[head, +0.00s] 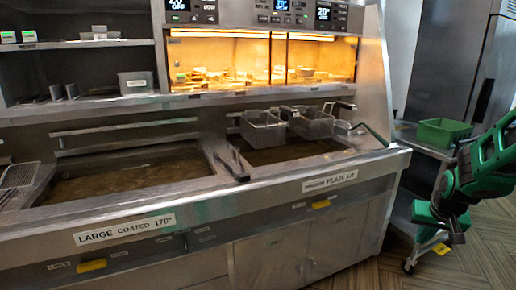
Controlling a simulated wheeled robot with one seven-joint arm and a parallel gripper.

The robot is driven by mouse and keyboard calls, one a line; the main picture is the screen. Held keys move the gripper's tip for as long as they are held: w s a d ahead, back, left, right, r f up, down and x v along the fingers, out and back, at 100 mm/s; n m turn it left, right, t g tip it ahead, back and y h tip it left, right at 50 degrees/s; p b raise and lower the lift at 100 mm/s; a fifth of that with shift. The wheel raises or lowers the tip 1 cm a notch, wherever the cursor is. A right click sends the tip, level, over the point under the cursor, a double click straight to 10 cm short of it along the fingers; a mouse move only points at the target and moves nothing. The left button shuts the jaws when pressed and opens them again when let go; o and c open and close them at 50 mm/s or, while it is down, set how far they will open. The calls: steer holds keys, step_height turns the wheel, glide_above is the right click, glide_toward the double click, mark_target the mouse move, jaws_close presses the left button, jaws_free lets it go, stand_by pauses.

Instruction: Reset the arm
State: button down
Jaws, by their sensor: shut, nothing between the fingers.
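My green and dark grey arm reaches in at the right edge of the head view. My gripper (457,238) hangs at its lower end, pointing down, to the right of the fryer counter and in front of the cart. It is small in the picture and looks shut, with nothing held. It is apart from the counter, and the arm hides part of the cart behind it.
The steel fryer counter (250,205) has two oil vats, with wire baskets (262,128) hanging behind the right one. Tongs (236,162) lie between the vats. A lit warming cabinet (262,60) stands above. A green bin (443,132) sits on the cart at right.

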steer(key=s+a+r+g, duration=0.1)
steer(key=s+a+r, duration=0.1)
steer(key=s, duration=0.7)
steer(key=s+a+r+m+g+y, duration=0.1)
steer(key=s+a+r+g, duration=0.1)
steer(key=s, duration=0.8)
steer(key=s+a+r+g+y, duration=0.1)
steer(key=s+a+r, duration=0.1)
steer(key=s, duration=0.8)
steer(key=shift+a+m+g, duration=0.3)
steer(key=shift+a, duration=0.4)
steer(key=shift+s+r, duration=0.1)
steer(key=shift+w+f, duration=0.25)
steer(key=shift+w, duration=0.4)
